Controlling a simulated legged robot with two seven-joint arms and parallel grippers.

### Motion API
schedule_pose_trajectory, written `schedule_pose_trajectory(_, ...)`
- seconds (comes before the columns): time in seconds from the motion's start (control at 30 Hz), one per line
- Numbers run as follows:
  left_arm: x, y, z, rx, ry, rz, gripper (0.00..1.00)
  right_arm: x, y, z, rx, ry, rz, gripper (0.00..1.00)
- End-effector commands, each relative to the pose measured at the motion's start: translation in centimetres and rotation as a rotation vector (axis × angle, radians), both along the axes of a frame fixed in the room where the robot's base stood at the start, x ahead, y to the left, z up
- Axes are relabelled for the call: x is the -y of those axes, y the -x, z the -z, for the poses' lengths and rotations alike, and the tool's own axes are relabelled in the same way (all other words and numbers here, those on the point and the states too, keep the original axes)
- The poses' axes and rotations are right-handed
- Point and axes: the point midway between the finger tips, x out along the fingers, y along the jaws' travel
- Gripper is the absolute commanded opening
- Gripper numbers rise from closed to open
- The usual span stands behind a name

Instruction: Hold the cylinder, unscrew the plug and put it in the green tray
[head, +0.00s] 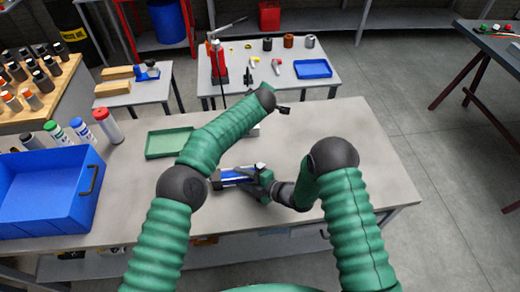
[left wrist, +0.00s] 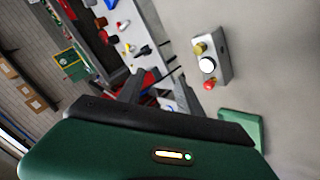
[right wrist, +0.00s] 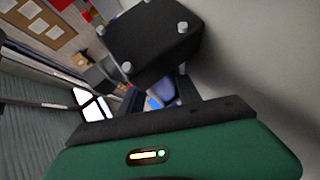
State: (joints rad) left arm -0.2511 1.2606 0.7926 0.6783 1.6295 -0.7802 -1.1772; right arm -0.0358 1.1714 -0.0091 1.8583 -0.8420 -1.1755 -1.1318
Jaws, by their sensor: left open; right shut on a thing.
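The blue cylinder (head: 236,178), with pale metal and dark parts, lies near the table's front edge in the head view. My right gripper (head: 263,181) is shut on it from the right. In the right wrist view a blue part (right wrist: 160,92) shows between the fingers, beside a large black block (right wrist: 150,42) with silver bolts. The plug cannot be made out. The green tray (head: 168,144) lies on the table left of my left forearm and looks empty. My left gripper (head: 284,109) is open, empty and raised near the table's far edge; its spread fingers show in the left wrist view (left wrist: 158,90).
A blue bin (head: 50,200) and several bottles (head: 106,126) stand at the table's left. A box with yellow, white and red buttons (left wrist: 222,62) is partly hidden by my left arm in the head view. The table's right side is clear. Another table (head: 270,70) stands behind.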

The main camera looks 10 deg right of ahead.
Motion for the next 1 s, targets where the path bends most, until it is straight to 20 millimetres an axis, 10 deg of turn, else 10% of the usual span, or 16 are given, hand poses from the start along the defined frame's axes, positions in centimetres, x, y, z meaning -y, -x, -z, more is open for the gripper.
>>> schedule_pose_trajectory(0.13, 4.9, -3.1, -6.5, 0.306, 0.045, 0.2, 0.43, 0.1, 0.1, 0.2, -0.004, 0.003, 0.0, 0.0)
schedule_pose_trajectory(0.27, 11.4, -1.7, -10.3, 0.47, 0.068, 0.506, 0.43, 0.1, 0.1, 0.2, -0.004, 0.003, 0.0, 0.0)
schedule_pose_trajectory(0.47, 17.8, 6.6, -6.9, 0.345, -0.014, 1.049, 0.43, 0.1, 0.1, 0.2, -0.004, 0.003, 0.0, 0.0)
schedule_pose_trajectory(0.73, 9.8, 15.2, 3.0, -0.267, -0.327, 1.315, 0.43, 0.1, 0.1, 0.2, -0.004, 0.003, 0.001, 0.0)
schedule_pose_trajectory(1.0, -0.4, 18.2, 4.6, -0.684, -0.563, 1.191, 0.43, 0.1, 0.1, 0.2, -0.004, 0.003, 0.002, 0.0)
